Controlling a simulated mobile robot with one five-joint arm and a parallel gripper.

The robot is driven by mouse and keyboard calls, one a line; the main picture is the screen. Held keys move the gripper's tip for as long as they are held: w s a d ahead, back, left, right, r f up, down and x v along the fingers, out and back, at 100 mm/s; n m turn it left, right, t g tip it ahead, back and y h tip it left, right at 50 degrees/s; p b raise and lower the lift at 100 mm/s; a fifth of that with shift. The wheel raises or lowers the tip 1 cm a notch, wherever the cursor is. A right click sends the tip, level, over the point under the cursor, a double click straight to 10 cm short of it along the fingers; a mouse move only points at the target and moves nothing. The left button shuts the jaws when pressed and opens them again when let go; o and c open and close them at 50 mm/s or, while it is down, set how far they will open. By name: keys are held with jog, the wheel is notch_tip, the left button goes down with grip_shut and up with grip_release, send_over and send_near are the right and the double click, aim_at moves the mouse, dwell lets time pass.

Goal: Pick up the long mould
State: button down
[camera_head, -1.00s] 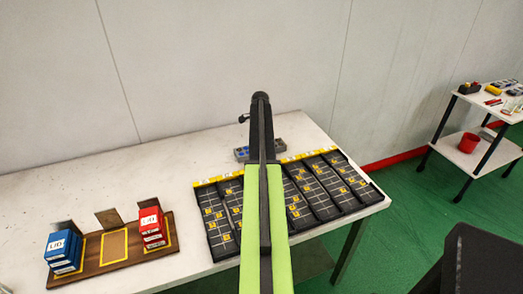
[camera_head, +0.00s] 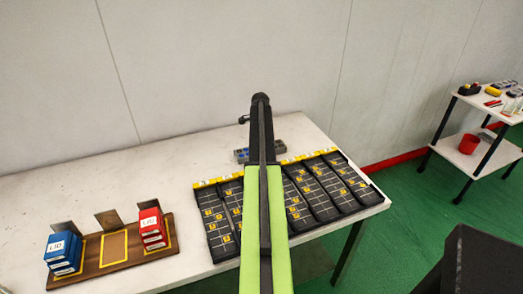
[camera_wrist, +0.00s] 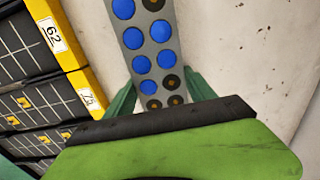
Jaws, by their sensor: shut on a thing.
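The long mould is a grey bar with rows of blue discs and some dark round holes (camera_wrist: 152,48). In the wrist view it runs up from between the two green fingers of my gripper (camera_wrist: 160,97), which is shut on it near its lower end. In the head view the mould (camera_head: 293,128) lies at the back of the white table, behind the black trays, partly covered by my arm. My gripper's fingertips are hidden there. I cannot tell whether the mould is clear of the table top.
Black trays with yellow-labelled rear edges (camera_head: 327,188) stand in a row in front of the mould. A wooden board (camera_head: 113,245) with blue boxes (camera_head: 63,253) and red boxes (camera_head: 152,228) is at left. The wall is close behind. The table's middle-left is bare.

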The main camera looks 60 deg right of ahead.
jog(key=shift+r, duration=0.15)
notch_tip(320, 180, up, 5)
jog(key=p, duration=0.5)
jog(key=shift+r+p, duration=0.2)
jog(key=shift+p, duration=0.1)
jog(key=s+d+r+p, duration=0.1)
jog(key=s+r+p, duration=0.2)
jog(key=s, duration=0.2)
jog(key=s+d+r+p, duration=0.2)
jog(key=s, duration=0.4)
jog(key=shift+d+r+p, duration=0.3)
jog(key=shift+r+p, duration=0.1)
